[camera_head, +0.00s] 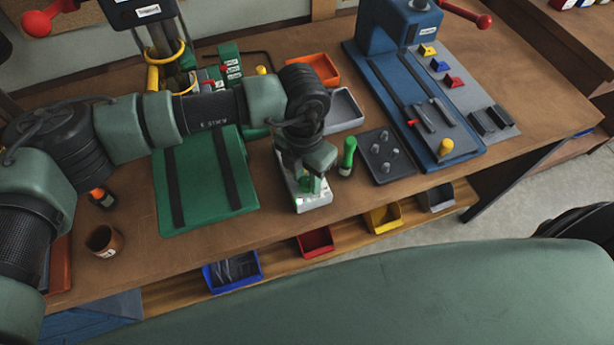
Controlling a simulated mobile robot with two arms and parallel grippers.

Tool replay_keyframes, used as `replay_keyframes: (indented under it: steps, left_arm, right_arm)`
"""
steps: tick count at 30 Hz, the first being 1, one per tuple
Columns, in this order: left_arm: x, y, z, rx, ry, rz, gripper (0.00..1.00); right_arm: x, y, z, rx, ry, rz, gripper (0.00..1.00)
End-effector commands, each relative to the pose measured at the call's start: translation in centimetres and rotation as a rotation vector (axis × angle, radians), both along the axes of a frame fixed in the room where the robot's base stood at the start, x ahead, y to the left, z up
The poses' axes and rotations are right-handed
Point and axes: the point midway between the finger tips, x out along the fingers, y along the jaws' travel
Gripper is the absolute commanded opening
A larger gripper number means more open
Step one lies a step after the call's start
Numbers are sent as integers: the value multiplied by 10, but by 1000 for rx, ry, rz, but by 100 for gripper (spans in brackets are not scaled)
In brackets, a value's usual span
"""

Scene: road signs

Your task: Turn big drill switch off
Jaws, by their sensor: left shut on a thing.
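The left drill press has a green base plate (205,180) with two dark slots, and a dark column rising at the upper left; its head is only partly in view. A small light grey box (314,201) with a lit green spot stands near the table's front edge, right of the green base; it looks like a switch box. My left gripper (312,186) points down onto this box. It is shut on a small green part at the box's top, mostly hidden by the gripper, so the switch position cannot be read. My right gripper is not in view.
A green bottle-like item (348,157) stands close right of the gripper, beside a dark plate with pegs (386,154). A blue drill press (402,90) is farther right. Orange (319,69) and grey trays lie behind. A brown cup (104,240) stands at the left.

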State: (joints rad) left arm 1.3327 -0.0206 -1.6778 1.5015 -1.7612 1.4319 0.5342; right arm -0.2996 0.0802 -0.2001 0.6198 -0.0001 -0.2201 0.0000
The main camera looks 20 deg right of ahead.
Motion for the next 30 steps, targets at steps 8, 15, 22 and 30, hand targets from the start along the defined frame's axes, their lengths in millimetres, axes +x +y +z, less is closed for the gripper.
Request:
replay_keyframes:
  steps: [8,15,22,30]
  left_arm:
    - [1,-1,-8,-2,-5,-179,0]
    - [1,-1,-8,-2,-5,-403,0]
    - [1,-2,-6,-3,-6,-618,0]
    - [0,-2,-3,-2,-3,-831,0]
  right_arm:
    - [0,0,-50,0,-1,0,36]
    - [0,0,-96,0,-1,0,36]
    - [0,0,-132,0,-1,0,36]
    - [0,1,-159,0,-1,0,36]
